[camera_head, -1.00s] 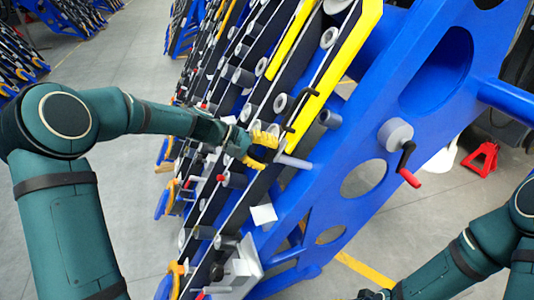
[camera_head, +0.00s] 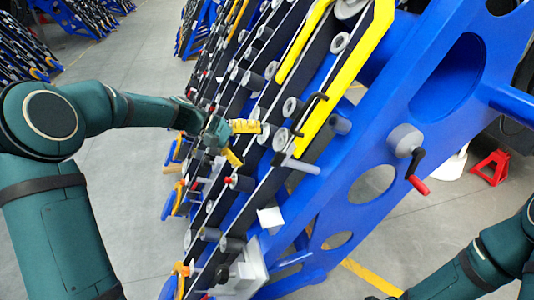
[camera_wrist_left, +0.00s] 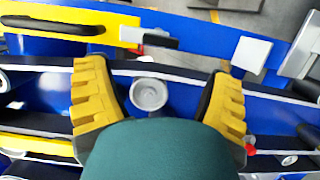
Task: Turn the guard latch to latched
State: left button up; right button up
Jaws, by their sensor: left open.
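The likely guard latch is a short grey bar (camera_head: 298,164) beside the lower end of the yellow guard (camera_head: 345,90) in the head view. In the left wrist view, a dark bar (camera_wrist_left: 150,39) beside the yellow guard (camera_wrist_left: 100,22) seems to be the same part. My left gripper (camera_head: 240,142) has its yellow fingers spread, to the left of the bar and apart from it. In the left wrist view, my left gripper (camera_wrist_left: 158,70) is open and empty, with the bar beyond the fingertips. My right gripper is outside the view.
A grey round roller (camera_wrist_left: 148,94) shows between the fingers in the left wrist view. A crank with a red grip (camera_head: 412,160) sits on the blue frame (camera_head: 455,75) to the right. A red stand (camera_head: 491,167) is on the floor.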

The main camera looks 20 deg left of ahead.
pick_arm(q)
jog(key=shift+v, duration=2.25)
jog(key=s+d+f+n+g+y, duration=0.1)
jog(key=d+f, duration=0.2)
jog(key=f, duration=0.5)
jog(key=s+d+f+y, duration=0.1)
jog(key=d+f+y, duration=0.15)
jog(key=f, duration=0.45)
jog(key=s+d+f+m+y, duration=0.1)
jog(key=s+d+f, duration=0.3)
jog(key=s+f, duration=0.2)
jog(key=s+d+f+m+y+b, duration=0.1)
jog(key=s+d+f+m, duration=0.1)
jog(key=s+f, duration=0.4)
jog(key=s+d+f+m+y, duration=0.1)
jog(key=s+d+f, duration=0.4)
jog(key=f, duration=0.5)
jog(key=shift+s+d+f+g+y+b, duration=0.3)
jog(key=shift+s+d+f+y+b, duration=0.1)
jog(key=shift+s+y, duration=0.2)
